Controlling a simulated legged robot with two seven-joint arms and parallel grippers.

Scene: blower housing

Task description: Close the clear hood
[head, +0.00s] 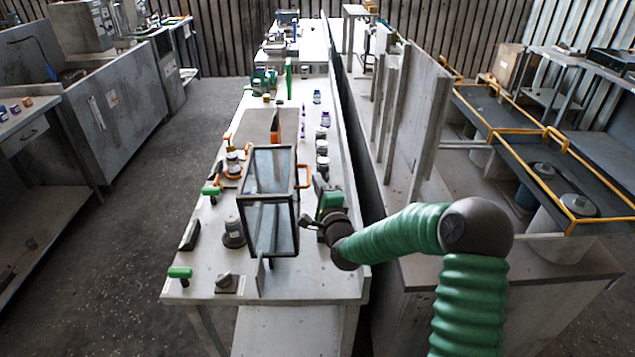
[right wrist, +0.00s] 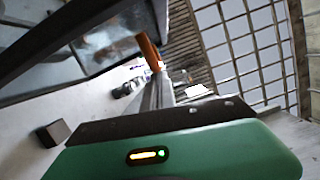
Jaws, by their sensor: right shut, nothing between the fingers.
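The clear hood (head: 270,227) is a dark-framed box with see-through panes on the white bench. It appears raised and tilted, though I cannot tell its exact angle. An orange handle (head: 304,176) is on its right side. In the right wrist view, the dark frame and clear panes of the hood (right wrist: 110,45) fill the upper left, with an orange bar (right wrist: 148,50) beside them. My right gripper (head: 306,221) is shut and empty, close to the hood's right side. I cannot tell whether it touches the hood. My left gripper is not in view.
Knobs, jars and green-handled parts stand along the white bench (head: 205,265), including a green handle (head: 180,272) and a dark knob (head: 226,280) near its front edge. A raised edge runs along the bench's right side. Upright grey panels (head: 430,110) stand farther right.

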